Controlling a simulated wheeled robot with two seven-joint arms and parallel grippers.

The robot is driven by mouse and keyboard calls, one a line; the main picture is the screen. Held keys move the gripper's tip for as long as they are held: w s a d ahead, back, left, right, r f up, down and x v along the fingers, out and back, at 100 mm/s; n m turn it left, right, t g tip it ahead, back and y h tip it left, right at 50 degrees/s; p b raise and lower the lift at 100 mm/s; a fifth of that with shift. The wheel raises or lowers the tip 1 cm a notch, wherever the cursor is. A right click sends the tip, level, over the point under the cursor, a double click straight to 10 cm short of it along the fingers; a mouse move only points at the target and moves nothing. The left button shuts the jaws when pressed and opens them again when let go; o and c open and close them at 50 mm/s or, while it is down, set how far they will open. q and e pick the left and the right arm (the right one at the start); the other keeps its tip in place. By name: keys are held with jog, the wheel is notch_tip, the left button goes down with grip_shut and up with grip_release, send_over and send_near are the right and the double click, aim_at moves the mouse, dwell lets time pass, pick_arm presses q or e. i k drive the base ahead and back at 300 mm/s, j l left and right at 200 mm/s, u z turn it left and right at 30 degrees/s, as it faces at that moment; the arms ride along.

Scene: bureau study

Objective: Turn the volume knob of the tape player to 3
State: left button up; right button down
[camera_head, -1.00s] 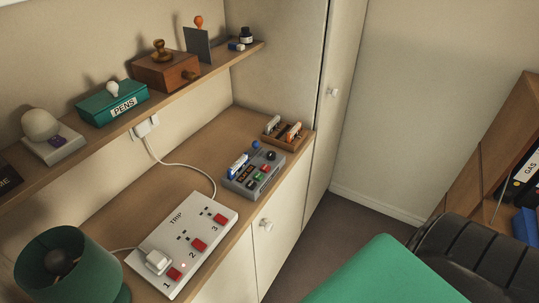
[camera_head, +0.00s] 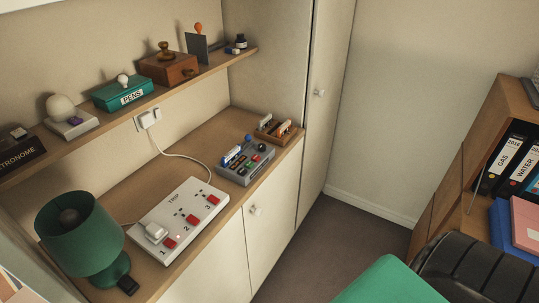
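The tape player (camera_head: 245,162) is a small grey box on the wooden counter, right of the power strip. Its top carries a blue-and-white piece, a dark panel, small red and green buttons and a dark round knob (camera_head: 262,147). A blue knob stands at its back edge. The numbers around the knobs are too small to read, and I cannot tell which is the volume knob. Neither of my grippers shows in the head view.
A white power strip (camera_head: 178,221) marked TRIP and a green lamp (camera_head: 83,238) stand left of the player. A wooden rack (camera_head: 279,131) is behind it. A shelf (camera_head: 126,105) overhangs the counter's back. A green-topped surface (camera_head: 386,283) and black chair (camera_head: 478,271) are at lower right.

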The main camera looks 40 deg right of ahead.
aim_at(262, 147)
jog(key=z, duration=0.4)
jog(key=k+z, duration=0.15)
jog(key=z, duration=0.2)
jog(key=k+z, duration=0.1)
jog(key=z, duration=0.3)
